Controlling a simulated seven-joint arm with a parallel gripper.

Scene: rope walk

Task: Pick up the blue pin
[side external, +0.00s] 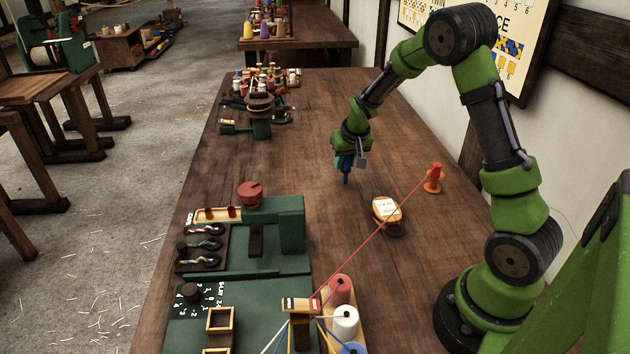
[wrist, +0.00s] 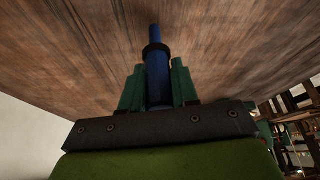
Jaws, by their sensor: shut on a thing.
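The blue pin (wrist: 156,70) is a blue rod with a dark ring around it. In the wrist view it stands between the two green fingers of my gripper (wrist: 157,88), which are shut on it. In the side view my gripper (side external: 347,160) is over the middle of the wooden table, and the blue pin (side external: 346,178) points down from it. The pin's tip looks close to the tabletop; I cannot tell whether it touches. The upper part of the pin is hidden by the fingers.
An orange-red pin (side external: 433,178) stands to the right with a red strand tied to it. Spools (side external: 346,318) stand at the front. Table room behind my gripper is clear.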

